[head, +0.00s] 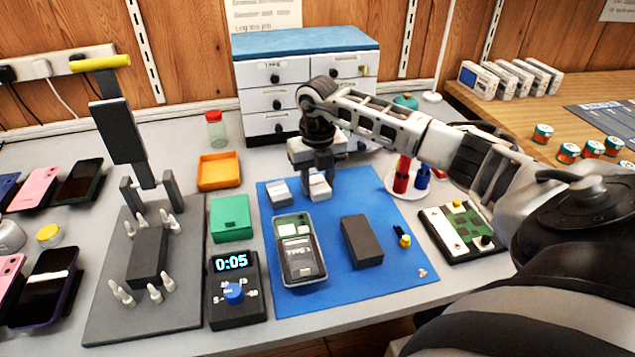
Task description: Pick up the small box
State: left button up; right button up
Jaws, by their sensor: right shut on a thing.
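My right gripper (319,174) reaches in from the right and points down over the back of the blue mat (402,277). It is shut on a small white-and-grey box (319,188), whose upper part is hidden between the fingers. I cannot tell whether the box touches the mat. A similar small box (279,192) lies just left of it on the mat. My left gripper is not in view.
An opened phone (299,250), a dark block (362,241) and a tiny yellow-topped part (404,238) lie on the mat. A green box (230,218), orange tray (219,171) and timer (236,290) stand left. White drawers (275,101) stand behind.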

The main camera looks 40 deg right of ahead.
aim_at(317, 183)
jog(key=shift+r, duration=0.15)
jog(key=shift+r, duration=0.25)
notch_tip(317, 183, up, 2)
jog(key=shift+r, duration=0.1)
jog(key=s+a+r, duration=0.6)
jog(key=s+r, duration=0.4)
jog(key=s, duration=0.3)
pick_arm(q)
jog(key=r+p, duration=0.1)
jog(key=p, duration=0.4)
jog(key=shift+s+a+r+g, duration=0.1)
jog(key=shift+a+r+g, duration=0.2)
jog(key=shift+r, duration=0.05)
pick_arm(e)
jog(key=w+a+m, duration=0.2)
jog(key=a+m, duration=0.5)
jog(key=m, duration=0.8)
jog(key=w+a+f+m, duration=0.1)
jog(key=w+a+m, duration=0.2)
jog(key=a+m, duration=0.5)
jog(key=m, duration=0.8)
jog(key=shift+m, duration=0.3)
